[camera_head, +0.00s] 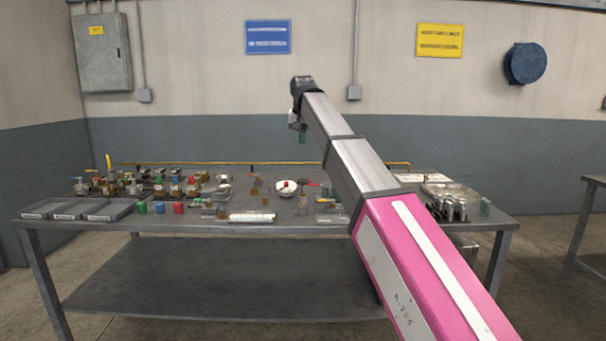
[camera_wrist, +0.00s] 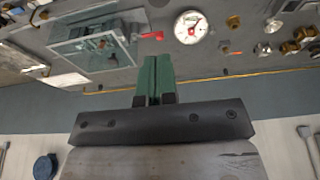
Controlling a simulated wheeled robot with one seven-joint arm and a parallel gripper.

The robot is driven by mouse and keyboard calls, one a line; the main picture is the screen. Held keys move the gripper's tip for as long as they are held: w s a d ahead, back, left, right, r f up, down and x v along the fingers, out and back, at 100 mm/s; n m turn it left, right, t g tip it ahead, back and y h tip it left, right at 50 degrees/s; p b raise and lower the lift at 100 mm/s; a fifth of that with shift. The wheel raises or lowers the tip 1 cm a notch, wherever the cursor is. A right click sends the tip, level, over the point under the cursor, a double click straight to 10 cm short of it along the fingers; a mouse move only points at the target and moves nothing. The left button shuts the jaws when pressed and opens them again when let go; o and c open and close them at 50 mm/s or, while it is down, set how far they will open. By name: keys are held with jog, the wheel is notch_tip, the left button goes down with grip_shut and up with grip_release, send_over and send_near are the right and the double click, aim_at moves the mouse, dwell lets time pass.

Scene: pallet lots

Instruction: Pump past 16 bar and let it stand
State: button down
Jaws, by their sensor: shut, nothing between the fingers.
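My gripper (camera_head: 302,136) hangs over the back middle of the bench at the end of my raised arm. Its green fingers (camera_wrist: 154,76) are together with nothing between them. A round white gauge (camera_wrist: 188,27) with a red needle lies beyond the fingertips in the wrist view; its reading is too small to tell. It appears as a white dial (camera_head: 287,187) in the head view. A clear box-like vessel (camera_wrist: 95,47) with fittings showing through it lies left of the gauge. A red lever (camera_wrist: 152,35) is between them, close to the fingertips but seemingly apart from them.
The workbench (camera_head: 170,229) is crowded at left with valves and brass fittings. Grey trays (camera_head: 110,211) stand at its front left. A yellow pipe (camera_head: 220,164) runs along the back edge. Metal parts (camera_head: 453,197) lie at right, partly behind my arm. The air above the bench is free.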

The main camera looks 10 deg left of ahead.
aim_at(303, 181)
jog(key=shift+f, duration=0.1)
jog(key=x, duration=1.2)
jog(key=shift+s+d+f, duration=0.1)
jog(key=shift+s+f, duration=0.2)
jog(key=shift+f, duration=0.7)
jog(key=shift+f, duration=1.8)
jog(key=shift+r, duration=0.1)
